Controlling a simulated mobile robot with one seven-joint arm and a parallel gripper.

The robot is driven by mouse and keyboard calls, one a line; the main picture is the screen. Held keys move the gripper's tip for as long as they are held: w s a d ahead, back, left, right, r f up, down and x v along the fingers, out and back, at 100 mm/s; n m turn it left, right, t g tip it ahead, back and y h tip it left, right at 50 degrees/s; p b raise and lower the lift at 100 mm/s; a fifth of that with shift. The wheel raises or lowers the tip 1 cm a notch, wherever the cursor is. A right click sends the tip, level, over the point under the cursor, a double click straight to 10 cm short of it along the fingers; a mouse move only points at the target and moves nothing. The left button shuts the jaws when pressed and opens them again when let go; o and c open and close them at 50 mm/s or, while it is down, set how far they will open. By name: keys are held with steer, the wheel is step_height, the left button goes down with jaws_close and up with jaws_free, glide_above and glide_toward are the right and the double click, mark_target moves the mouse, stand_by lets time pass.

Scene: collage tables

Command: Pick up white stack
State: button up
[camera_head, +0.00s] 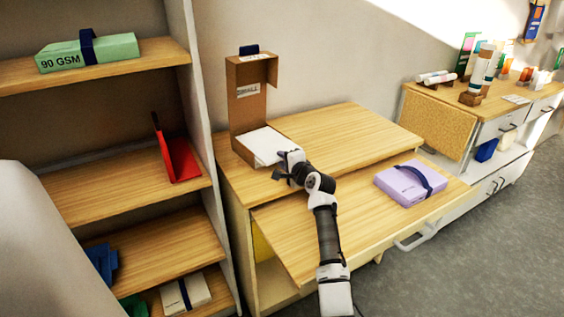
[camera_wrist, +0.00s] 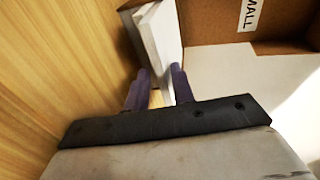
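A white stack (camera_head: 266,145) lies in the bottom of an open cardboard box (camera_head: 246,93) on the upper desk top. Its broad white face fills the right of the wrist view (camera_wrist: 235,75), against the brown box wall. My gripper (camera_head: 287,168) is at the box's front right corner, beside the stack. In the wrist view its two purple fingers (camera_wrist: 159,78) stand apart, on either side of a narrow upright white slab (camera_wrist: 158,38). I cannot tell whether this slab is part of the stack, or whether the fingers press on it.
A lilac package (camera_head: 408,184) with a dark strap lies on the lower pulled-out top. Shelves at left hold a green ream (camera_head: 88,53) and a red holder (camera_head: 180,160). A side desk (camera_head: 436,122) with tubes stands at right. The upper desk top right of the box is clear.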

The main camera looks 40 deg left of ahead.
jaws_close()
steer(key=shift+f, duration=0.1)
stand_by(0.3)
step_height(320, 180, up, 3)
steer(key=shift+f+p, duration=0.1)
steer(key=shift+p, duration=1.05)
steer(key=shift+f, duration=0.1)
steer(key=shift+d, duration=0.1)
steer(key=r+p+v, duration=0.2)
steer(key=p+v, duration=0.3)
steer(key=v, duration=0.9)
steer(key=shift+r, duration=0.25)
